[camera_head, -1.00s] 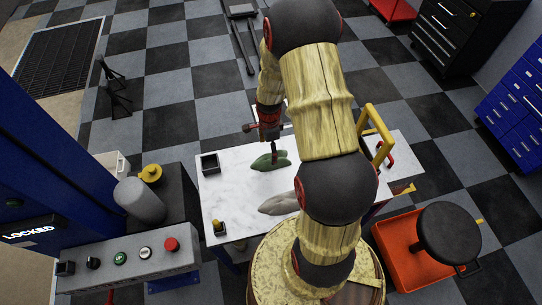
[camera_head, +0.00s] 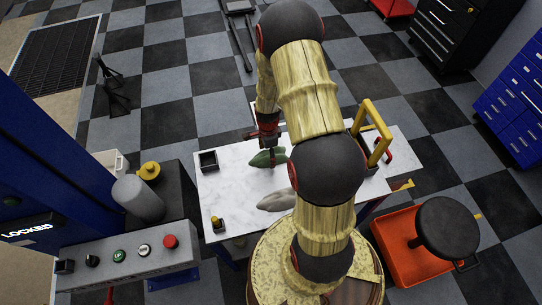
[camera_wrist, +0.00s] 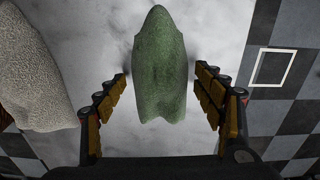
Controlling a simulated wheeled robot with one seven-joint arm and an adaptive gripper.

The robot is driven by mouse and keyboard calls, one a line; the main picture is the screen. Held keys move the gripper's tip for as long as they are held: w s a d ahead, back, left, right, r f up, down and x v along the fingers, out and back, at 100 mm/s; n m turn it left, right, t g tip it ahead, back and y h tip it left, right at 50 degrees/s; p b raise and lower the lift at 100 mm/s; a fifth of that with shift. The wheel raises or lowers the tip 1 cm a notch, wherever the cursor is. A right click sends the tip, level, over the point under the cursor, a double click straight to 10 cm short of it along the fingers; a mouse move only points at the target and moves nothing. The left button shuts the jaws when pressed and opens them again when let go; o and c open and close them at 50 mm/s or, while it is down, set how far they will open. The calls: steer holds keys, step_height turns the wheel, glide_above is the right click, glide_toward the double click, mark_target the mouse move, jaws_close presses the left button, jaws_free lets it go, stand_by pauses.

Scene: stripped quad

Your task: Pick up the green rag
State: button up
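The green rag (camera_head: 262,159) lies in a raised lump on the white marbled worktable (camera_head: 235,182). In the wrist view the green rag (camera_wrist: 160,72) is upright in the middle of the picture, long and narrowing at its far end. My gripper (camera_wrist: 163,76) is open, with one finger on each side of the rag and a visible gap at both sides. In the head view my gripper (camera_head: 270,150) is right over the rag and hides part of it. I cannot tell how far down the fingertips reach.
A grey rag (camera_head: 276,201) lies nearer on the table, and its grey cloth also fills the wrist view's left edge (camera_wrist: 32,75). A small black open box (camera_head: 208,161) stands at the table's left. A yellow-handled frame (camera_head: 373,130) stands at the right.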

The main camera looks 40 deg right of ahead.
mark_target(268, 152)
steer(key=c, duration=1)
steer(key=shift+r, duration=0.15)
steer(key=shift+r, duration=0.25)
step_height(268, 152, up, 2)
steer(key=shift+w+r, duration=0.1)
steer(key=s+d+r, duration=0.2)
steer(key=s+r, duration=0.8)
steer(key=s, duration=0.4)
